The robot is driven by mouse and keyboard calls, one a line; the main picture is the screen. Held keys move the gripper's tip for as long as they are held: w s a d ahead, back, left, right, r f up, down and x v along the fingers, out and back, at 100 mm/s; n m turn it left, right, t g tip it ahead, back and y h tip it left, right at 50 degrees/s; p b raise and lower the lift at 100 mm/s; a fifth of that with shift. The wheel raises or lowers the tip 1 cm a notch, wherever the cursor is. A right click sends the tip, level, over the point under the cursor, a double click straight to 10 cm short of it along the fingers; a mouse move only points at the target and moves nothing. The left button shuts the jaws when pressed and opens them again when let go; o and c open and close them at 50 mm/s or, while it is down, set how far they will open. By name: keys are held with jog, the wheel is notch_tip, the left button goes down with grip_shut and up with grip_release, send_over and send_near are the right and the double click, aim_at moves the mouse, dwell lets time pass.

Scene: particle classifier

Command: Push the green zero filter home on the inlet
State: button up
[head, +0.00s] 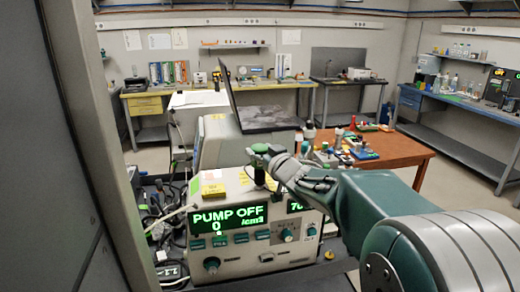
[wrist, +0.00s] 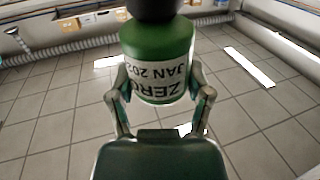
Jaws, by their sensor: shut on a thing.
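The green zero filter (wrist: 158,48) is between the two fingers of my gripper (wrist: 160,90) in the wrist view. Its label reads ZERO and JAN 202, upside down, and its dark end is at the top of the picture. In the head view my gripper (head: 272,156) is shut on the green filter (head: 259,149), above the top of the instrument (head: 252,222). A dark upright piece shows just below the filter there. The inlet is not clear, and I cannot tell whether the filter touches it. The instrument's display (head: 228,217) reads PUMP OFF and 0 /cm3.
A laptop (head: 258,112) stands open behind the instrument. A brown table (head: 390,150) with several small items is to the right. Cables and clutter (head: 165,215) lie left of the instrument. Workbenches line the back and right walls, with open floor before them.

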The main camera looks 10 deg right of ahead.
jog(key=shift+f, duration=0.3)
jog(key=o, duration=1.2)
jog(key=v, duration=1.2)
jog(key=s+a+f+m+g+h, duration=0.1)
jog(key=s+f+g, duration=0.2)
jog(key=s, duration=0.5)
jog(key=s+a+f+m+g+h, duration=0.1)
jog(key=s+f+g, duration=0.3)
jog(key=s, duration=0.4)
jog(key=s+a+f+m+g+h, duration=0.1)
jog(key=s+f+g+h, duration=0.2)
jog(key=s, duration=0.5)
jog(key=shift+s+a+f+g, duration=0.4)
jog(key=shift+f+g, duration=0.25)
jog(key=shift+g, duration=0.15)
